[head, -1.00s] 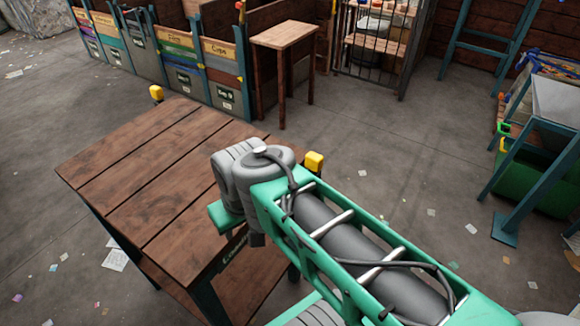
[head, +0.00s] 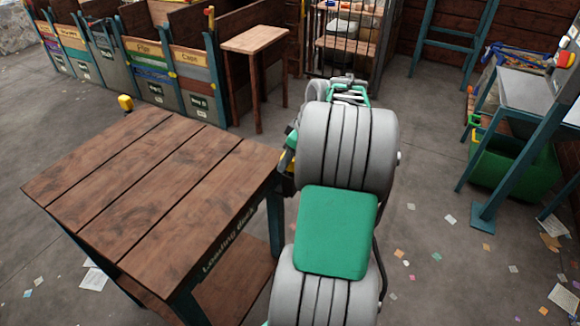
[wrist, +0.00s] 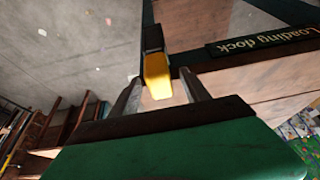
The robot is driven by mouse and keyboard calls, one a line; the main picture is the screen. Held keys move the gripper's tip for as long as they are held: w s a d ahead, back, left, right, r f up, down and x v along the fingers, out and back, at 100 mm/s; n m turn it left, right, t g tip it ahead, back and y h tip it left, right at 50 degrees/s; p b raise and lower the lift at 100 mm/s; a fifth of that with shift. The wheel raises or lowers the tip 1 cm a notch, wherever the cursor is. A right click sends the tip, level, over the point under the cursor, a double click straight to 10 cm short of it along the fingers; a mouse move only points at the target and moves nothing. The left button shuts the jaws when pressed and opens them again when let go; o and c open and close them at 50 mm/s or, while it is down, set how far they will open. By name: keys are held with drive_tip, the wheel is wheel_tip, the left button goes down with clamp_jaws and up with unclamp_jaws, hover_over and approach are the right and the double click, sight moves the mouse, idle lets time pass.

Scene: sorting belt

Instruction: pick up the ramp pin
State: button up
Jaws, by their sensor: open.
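A yellow block with a dark part, which I take for the ramp pin (wrist: 157,78), is at the corner of the loading dock table (head: 130,185). In the wrist view it lies between the two grey fingers of my gripper (wrist: 160,82), which are open and apart on either side of it. I cannot tell whether either finger touches it. The gripper's fingers are hidden there.
A similar yellow piece (head: 125,102) stands at the table's far left corner. A small wooden stand (head: 254,40) and labelled bins (head: 150,65) are behind. A green tub (head: 515,165) and a grey-topped table (head: 530,92) stand right. Open floor with paper scraps lies between.

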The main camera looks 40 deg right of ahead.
sight(290, 175)
drive_tip(key=x, duration=0.2)
drive_tip(key=shift+w+f, duration=0.15)
drive_tip(key=shift+f, duration=0.2)
drive_tip(key=shift+c, duration=0.4)
clamp_jaws()
drive_tip(key=shift+r, duration=0.1)
